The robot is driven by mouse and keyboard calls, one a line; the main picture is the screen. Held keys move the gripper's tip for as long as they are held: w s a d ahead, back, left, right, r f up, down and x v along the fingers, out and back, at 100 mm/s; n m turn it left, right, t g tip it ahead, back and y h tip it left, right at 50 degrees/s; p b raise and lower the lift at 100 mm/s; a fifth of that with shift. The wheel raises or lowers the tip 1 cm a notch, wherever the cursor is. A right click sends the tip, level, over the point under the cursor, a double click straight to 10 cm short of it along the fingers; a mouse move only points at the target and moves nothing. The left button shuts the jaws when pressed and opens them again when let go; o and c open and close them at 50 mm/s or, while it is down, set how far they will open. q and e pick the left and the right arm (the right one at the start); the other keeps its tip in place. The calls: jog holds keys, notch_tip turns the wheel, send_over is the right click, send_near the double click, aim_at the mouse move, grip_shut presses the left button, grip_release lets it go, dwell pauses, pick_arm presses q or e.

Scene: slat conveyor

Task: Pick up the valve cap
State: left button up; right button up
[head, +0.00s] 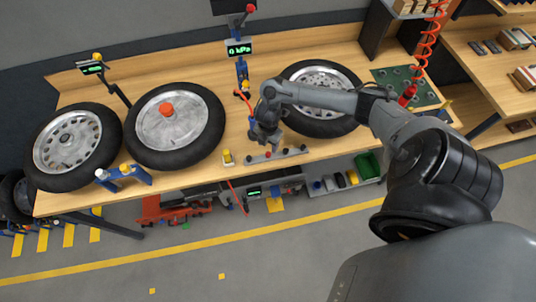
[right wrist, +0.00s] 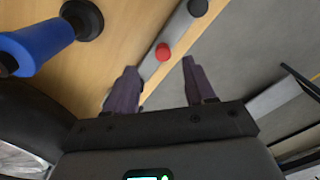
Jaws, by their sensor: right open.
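A grey strip (head: 275,155) lies along the front edge of the bench and carries small caps. A red cap (right wrist: 163,52) sits on this strip in the right wrist view, with a dark cap (right wrist: 198,7) farther along it. I cannot tell which one is the valve cap. My right gripper (head: 264,138) is above the bench at the strip, beside the right wheel. In the right wrist view its two fingers (right wrist: 160,70) are apart and empty, with the red cap showing beyond the gap between their tips. My left gripper is not in view.
Three wheels lie on the bench: left (head: 68,147), middle (head: 174,125) and right (head: 325,98), partly behind my right arm. A blue stand (right wrist: 35,45) is close on the left in the wrist view. A yellow-topped piece (head: 227,157) stands left of the strip.

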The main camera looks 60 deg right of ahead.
aim_at(268, 153)
jog(key=shift+s+a+f, duration=0.1)
jog(key=shift+a+f, duration=0.05)
jog(key=shift+f, duration=1.3)
jog(key=shift+s+a+f, duration=0.1)
jog(key=shift+f, duration=1.35)
jog(key=shift+c, duration=0.4)
grip_shut()
